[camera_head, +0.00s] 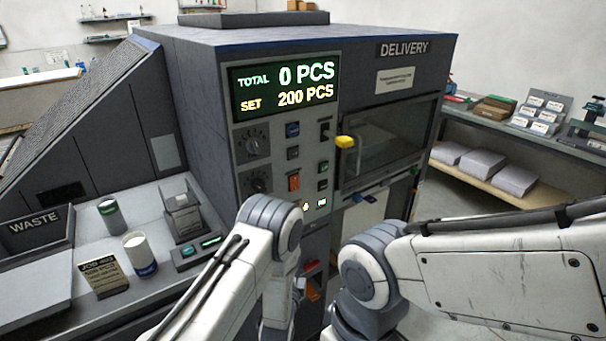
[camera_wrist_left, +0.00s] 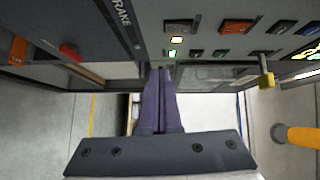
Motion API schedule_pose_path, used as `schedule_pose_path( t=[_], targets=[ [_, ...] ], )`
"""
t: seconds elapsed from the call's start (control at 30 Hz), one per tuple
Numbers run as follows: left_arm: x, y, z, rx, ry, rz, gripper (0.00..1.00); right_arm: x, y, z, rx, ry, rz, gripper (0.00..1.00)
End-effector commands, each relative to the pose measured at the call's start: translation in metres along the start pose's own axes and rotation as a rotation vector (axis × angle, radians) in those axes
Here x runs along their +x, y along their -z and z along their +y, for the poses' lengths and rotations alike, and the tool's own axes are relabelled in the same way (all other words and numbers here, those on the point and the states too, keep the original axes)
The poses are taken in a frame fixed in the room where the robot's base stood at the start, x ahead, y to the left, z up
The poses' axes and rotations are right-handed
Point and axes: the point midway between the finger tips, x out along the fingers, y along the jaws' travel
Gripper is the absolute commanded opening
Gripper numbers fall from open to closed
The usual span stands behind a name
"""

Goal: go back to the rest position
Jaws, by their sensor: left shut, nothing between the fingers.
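My left arm (camera_head: 245,255) rises in front of the machine's control panel in the head view, and its gripper is hidden there. In the left wrist view my left gripper (camera_wrist_left: 161,72) has its two purple fingers together with nothing between them. The fingertips show just below the edge of the machine's panel (camera_wrist_left: 205,22); I cannot tell whether they touch it. My right arm (camera_head: 500,265) comes in from the right, in front of the machine's lower right side. My right gripper is out of view.
The machine's display (camera_head: 285,85) reads TOTAL 0 PCS, SET 200 PCS. A counter at left holds a waste bin (camera_head: 38,237), a white-and-blue cylinder (camera_head: 139,255), a clear container (camera_head: 183,213) and a job card (camera_head: 103,275). A shelf (camera_head: 520,185) with paper stacks stands right.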

Motion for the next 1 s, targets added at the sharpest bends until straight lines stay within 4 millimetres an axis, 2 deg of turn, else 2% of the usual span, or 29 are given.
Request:
schedule_pose_path(
  t=[0.13,0.27,0.37,0.47,0.57,0.73,0.9,1.0],
  targets=[
    [0.008,0.017,-0.016,-0.103,-0.081,0.019,0.0,0.0,0.0,0.0,0.0,0.0,0.0,0.0],
    [0.007,0.045,-0.04,-0.288,-0.257,0.032,0.0,0.0,0.0,0.0,0.0,0.0,0.0,0.0],
    [-0.01,0.068,-0.057,-0.438,-0.424,0.02,0.0,0.0,0.0,0.0,0.0,0.0,0.0,0.0],
    [-0.04,0.086,-0.075,-0.57,-0.591,-0.017,0.0,0.0,0.0,0.0,0.0,0.0,0.0,0.0],
    [-0.081,0.099,-0.092,-0.682,-0.756,-0.079,0.0,0.0,0.0,0.0,0.0,0.0,0.0,0.0],
    [-0.171,0.104,-0.119,-0.822,-1.016,-0.247,0.0,0.0,0.0,0.0,0.0,0.0,0.0,0.0],
    [-0.272,0.088,-0.142,-0.892,-1.218,-0.48,0.0,0.0,0.0,0.0,0.0,0.0,0.0,0.0],
    [-0.32,0.073,-0.151,-0.902,-1.29,-0.611,0.0,0.0,0.0,0.0,0.0,0.0,0.0,0.0]
  ],
)
